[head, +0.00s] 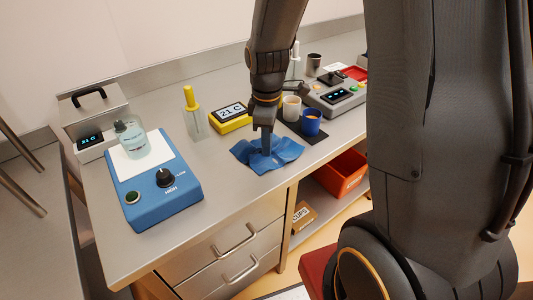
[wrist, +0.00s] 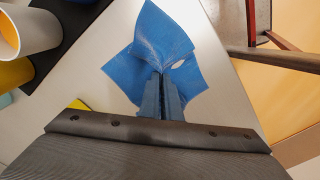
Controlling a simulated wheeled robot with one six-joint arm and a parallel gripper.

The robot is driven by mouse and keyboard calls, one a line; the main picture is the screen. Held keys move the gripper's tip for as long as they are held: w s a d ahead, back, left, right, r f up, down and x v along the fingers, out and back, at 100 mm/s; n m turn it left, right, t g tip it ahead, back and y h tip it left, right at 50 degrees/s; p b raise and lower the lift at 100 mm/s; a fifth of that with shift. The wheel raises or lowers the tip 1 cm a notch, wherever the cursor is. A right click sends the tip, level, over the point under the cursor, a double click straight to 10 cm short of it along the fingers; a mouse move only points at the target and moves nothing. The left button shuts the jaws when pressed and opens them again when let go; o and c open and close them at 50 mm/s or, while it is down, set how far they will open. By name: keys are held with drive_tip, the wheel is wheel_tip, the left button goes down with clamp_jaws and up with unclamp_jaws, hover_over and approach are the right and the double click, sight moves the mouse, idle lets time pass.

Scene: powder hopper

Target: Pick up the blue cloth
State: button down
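The blue cloth (head: 287,152) lies crumpled near the front edge of the steel bench. My gripper (head: 266,146) reaches straight down onto its middle. In the wrist view the cloth (wrist: 158,38) spreads out beyond the fingertips, with folds drawn in toward them. My gripper's fingers (wrist: 162,85) are close together there, pinching a fold of the cloth. The cloth still appears to rest on the bench. The part under the fingers is hidden.
A blue cup (head: 310,123) and a white cup (head: 291,108) stand on a dark mat right behind the cloth. A yellow timer (head: 231,121) stands behind left. A blue stirrer (head: 160,200) with a glass vessel (head: 131,138) is at left. Bare bench lies between.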

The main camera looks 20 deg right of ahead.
drive_tip(key=shift+s, duration=0.15)
wheel_tip(320, 180, up, 12)
drive_tip(key=p, duration=1)
